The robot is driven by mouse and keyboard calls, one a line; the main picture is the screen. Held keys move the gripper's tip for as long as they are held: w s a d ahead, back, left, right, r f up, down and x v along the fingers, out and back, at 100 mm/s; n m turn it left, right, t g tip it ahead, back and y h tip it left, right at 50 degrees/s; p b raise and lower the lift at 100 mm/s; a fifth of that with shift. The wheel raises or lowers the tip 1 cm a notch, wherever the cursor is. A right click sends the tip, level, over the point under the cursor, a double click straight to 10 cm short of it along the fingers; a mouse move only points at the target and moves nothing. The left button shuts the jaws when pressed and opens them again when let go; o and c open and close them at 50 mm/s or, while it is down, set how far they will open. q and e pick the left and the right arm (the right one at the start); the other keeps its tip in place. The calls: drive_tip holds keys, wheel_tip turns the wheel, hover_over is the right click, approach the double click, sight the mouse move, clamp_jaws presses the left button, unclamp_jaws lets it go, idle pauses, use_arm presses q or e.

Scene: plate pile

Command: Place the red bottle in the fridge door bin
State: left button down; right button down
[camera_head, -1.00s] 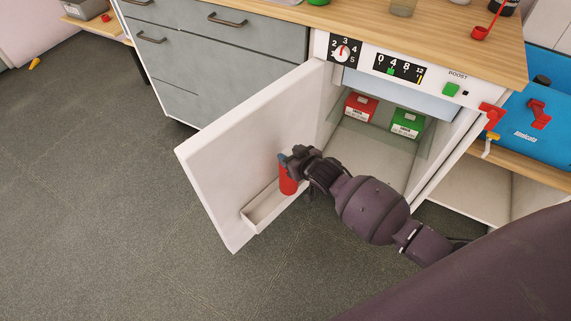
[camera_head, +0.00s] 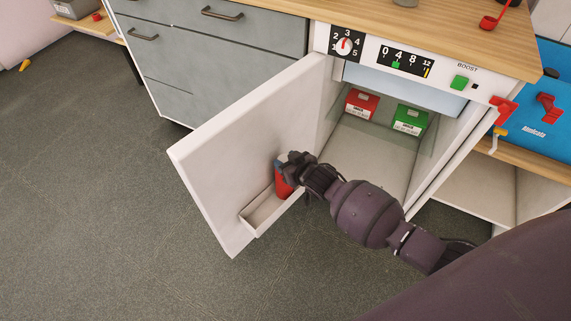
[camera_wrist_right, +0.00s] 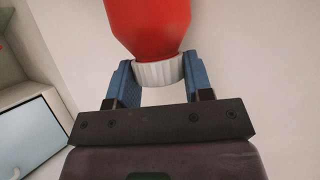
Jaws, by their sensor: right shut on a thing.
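The red bottle (camera_head: 283,184) is upright at the far end of the white door bin (camera_head: 262,213), on the inner side of the open fridge door (camera_head: 225,150). Its lower end is hidden by the bin's wall, and I cannot tell whether it touches the bin's floor. My right gripper (camera_head: 283,163) is shut on the bottle's top. In the right wrist view, the blue fingers of my right gripper (camera_wrist_right: 159,80) hold the bottle's white ribbed cap (camera_wrist_right: 160,70), with the red body (camera_wrist_right: 148,25) beyond. My left gripper is not in view.
The fridge (camera_head: 335,90) stands open with a red box (camera_head: 361,104) and a green box (camera_head: 409,120) inside. Grey drawers (camera_head: 225,50) stand left of it, under a wooden counter (camera_head: 420,25). The near part of the bin is empty. The floor left of the door is clear.

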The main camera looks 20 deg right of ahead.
wheel_tip(320, 180, down, 2)
drive_tip(key=shift+s, duration=0.1)
drive_tip(key=shift+r, duration=0.2)
drive_tip(key=shift+f, duration=0.1)
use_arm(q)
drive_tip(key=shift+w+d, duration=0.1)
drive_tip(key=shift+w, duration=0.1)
use_arm(e)
drive_tip(key=c, duration=0.5)
unclamp_jaws()
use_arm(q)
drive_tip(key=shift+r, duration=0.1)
